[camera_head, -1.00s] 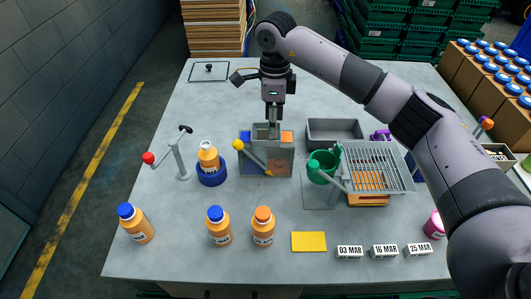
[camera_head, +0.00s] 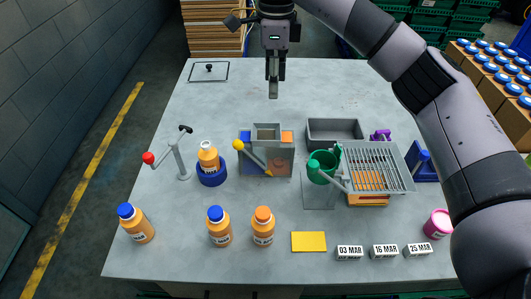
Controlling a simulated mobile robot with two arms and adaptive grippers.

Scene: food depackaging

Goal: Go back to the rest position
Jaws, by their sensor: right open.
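My right gripper (camera_head: 273,82) hangs pointing down above the back middle of the table (camera_head: 330,88). It is open with nothing between its fingers. Its arm comes in from the right side. Below and in front of it stands a grey box station (camera_head: 266,158) with an open square funnel on top, a yellow-knobbed lever and blue and orange parts. The gripper is clear of this station. My left gripper is not in view.
Orange bottles (camera_head: 220,230) stand along the front left, one in a blue ring holder (camera_head: 211,176). A red-knobbed lever stand (camera_head: 177,158), a grey tray (camera_head: 335,132), a green cup (camera_head: 322,168), a metal rack (camera_head: 376,168) and date blocks (camera_head: 384,251) also stand there. The back of the table is mostly clear.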

